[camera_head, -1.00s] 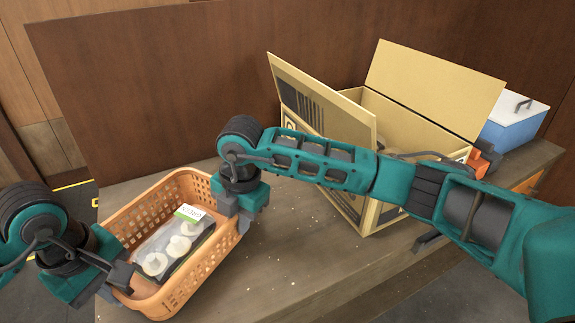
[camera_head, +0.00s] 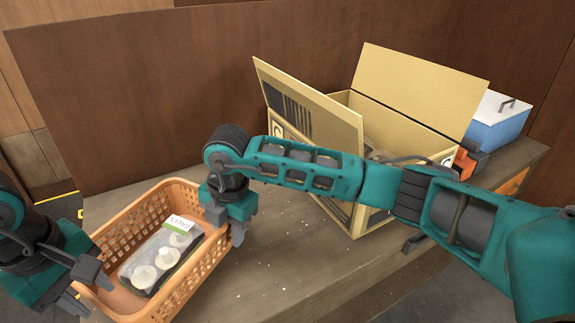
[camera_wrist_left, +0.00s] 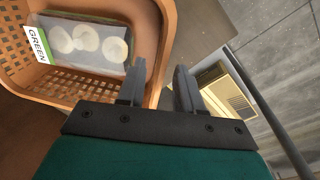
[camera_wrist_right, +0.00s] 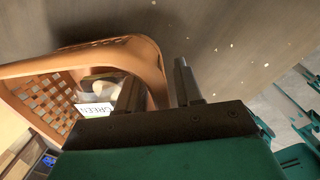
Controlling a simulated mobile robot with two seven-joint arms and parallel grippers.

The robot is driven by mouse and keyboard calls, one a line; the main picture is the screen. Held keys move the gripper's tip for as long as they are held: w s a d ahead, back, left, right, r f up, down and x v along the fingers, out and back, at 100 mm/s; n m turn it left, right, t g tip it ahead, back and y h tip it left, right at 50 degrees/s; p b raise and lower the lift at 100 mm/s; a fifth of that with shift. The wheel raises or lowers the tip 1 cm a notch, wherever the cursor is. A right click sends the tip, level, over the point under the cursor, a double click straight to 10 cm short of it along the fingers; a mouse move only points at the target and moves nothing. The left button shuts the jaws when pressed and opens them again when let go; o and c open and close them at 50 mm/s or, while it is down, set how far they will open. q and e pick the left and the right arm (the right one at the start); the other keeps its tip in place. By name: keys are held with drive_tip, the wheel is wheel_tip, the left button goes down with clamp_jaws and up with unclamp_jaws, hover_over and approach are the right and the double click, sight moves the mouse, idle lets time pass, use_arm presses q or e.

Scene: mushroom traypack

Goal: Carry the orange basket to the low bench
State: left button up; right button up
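The orange basket (camera_head: 187,287) stands upright at the left end of a brown wooden bench top (camera_head: 300,258), holding a pack of mushrooms with a green label (camera_head: 160,256). My left gripper (camera_head: 84,287) is at the basket's near left side. In the left wrist view, its fingers (camera_wrist_left: 158,88) stand apart on either side of the basket rim (camera_wrist_left: 163,40). My right gripper (camera_head: 228,226) is at the right side. In the right wrist view, its fingers (camera_wrist_right: 158,88) are apart, with the rim (camera_wrist_right: 148,52) between them. Whether the bench is low cannot be told.
An open cardboard box (camera_head: 320,110) stands behind my right arm, its flaps raised. A blue container with a white lid (camera_head: 497,125) stands at the back right. A brown panel (camera_head: 150,95) closes off the back. The bench top's front middle is clear.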

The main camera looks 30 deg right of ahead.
drive_tip(key=shift+r, duration=0.2)
use_arm(q)
wheel_tip(320, 180, up, 8)
drive_tip(key=shift+s+a+f, duration=0.2)
drive_tip(key=shift+s+a, duration=0.1)
drive_tip(key=shift+a, duration=0.15)
use_arm(e)
wheel_tip(320, 180, up, 7)
drive_tip(key=shift+s+d, duration=0.3)
drive_tip(key=shift+s, duration=0.15)
